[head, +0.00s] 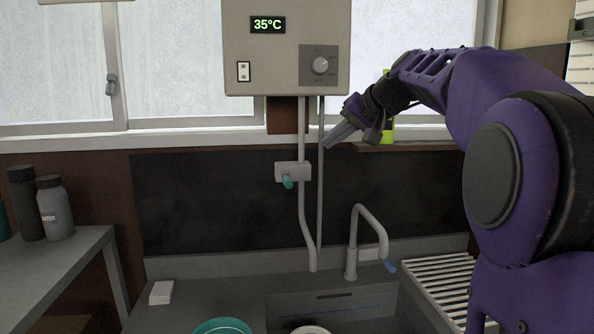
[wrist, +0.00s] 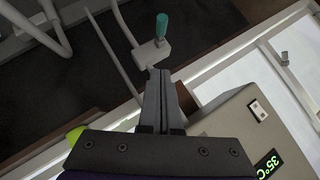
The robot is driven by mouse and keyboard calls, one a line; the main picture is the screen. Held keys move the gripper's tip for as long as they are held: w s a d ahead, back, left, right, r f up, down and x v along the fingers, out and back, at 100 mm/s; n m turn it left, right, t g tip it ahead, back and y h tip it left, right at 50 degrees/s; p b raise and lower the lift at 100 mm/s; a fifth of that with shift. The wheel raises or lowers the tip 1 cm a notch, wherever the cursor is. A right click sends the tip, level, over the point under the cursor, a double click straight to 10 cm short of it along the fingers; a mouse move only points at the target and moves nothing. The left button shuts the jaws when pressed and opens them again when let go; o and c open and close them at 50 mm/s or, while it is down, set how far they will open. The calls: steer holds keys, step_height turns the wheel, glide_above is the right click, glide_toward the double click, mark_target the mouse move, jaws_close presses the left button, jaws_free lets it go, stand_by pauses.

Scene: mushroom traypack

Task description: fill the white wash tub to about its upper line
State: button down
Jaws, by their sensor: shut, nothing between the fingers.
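Only the top of a white rim, apparently the wash tub (head: 310,330), shows at the bottom edge of the head view, inside the sink. Its inside, lines and water level are out of view. My gripper (head: 330,142) is shut and empty, right of the valve and below the heater.
A teal bowl (head: 222,327) is left of the tub. A slatted drainer (head: 440,285) lies right of the sink (head: 280,305). Dark bottles (head: 55,208) stand on the left table. A lime-green object (wrist: 75,136) is near my gripper.

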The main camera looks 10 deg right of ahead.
mark_target(287, 179)
stand_by(0.3)
steer(key=s+a+f+x, duration=0.1)
steer(key=s+x, duration=0.1)
steer(key=x, duration=1)
steer(key=shift+w+a+f, duration=0.2)
steer(key=shift+a+f, duration=0.2)
steer(key=shift+f, duration=0.15)
steer(key=shift+s+f+b, duration=0.15)
steer(key=shift+f+b, duration=0.3)
steer(key=shift+b, duration=0.1)
step_height(287, 179, down, 3)
steer(key=b, duration=0.3)
steer(key=shift+s+r, duration=0.2)
stand_by(4.7)
